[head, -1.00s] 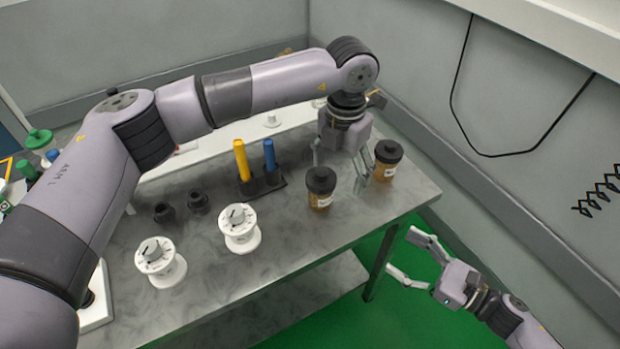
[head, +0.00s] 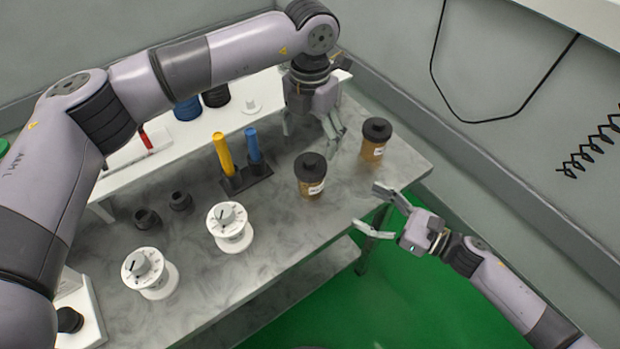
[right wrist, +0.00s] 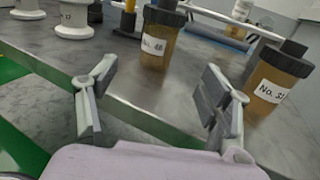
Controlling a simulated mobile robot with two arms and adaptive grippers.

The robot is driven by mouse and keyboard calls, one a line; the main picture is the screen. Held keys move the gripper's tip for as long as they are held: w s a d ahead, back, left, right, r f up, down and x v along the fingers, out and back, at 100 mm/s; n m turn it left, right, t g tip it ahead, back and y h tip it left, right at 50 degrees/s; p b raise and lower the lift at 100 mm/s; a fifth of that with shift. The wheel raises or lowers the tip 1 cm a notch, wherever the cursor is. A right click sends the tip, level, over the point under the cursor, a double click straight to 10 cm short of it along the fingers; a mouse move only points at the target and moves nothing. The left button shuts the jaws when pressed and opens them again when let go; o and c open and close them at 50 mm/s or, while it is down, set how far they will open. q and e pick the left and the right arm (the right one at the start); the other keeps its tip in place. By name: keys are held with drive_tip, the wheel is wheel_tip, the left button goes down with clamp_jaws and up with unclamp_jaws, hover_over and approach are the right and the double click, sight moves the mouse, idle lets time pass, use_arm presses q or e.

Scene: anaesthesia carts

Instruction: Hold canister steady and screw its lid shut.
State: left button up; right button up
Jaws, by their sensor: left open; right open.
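Two amber canisters with black lids stand upright on the grey table. The nearer canister (head: 311,187) shows in the right wrist view (right wrist: 156,48) with label No. 48. The farther canister (head: 373,150) stands to its right; its label in the right wrist view (right wrist: 268,92) is only partly readable. Both lids sit on top; how tightly cannot be told. My left gripper (head: 312,130) is open and empty, behind the nearer canister. My right gripper (head: 367,207) is open and empty by the table's front edge, apart from both canisters; its fingers also show in the right wrist view (right wrist: 157,88).
Two white dial knobs (head: 230,232) (head: 146,275) stand left of the canisters. A dark holder (head: 246,180) carries a yellow and a blue rod. Two small black pieces (head: 147,219) lie further left. A white shelf (head: 180,140) runs behind; a wall borders the right.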

sight(322, 183)
drive_tip(key=x, duration=1.4)
drive_tip(key=shift+w+a, duration=0.1)
drive_tip(key=shift+a, duration=0.25)
drive_tip(key=shift+c, duration=0.4)
clamp_jaws()
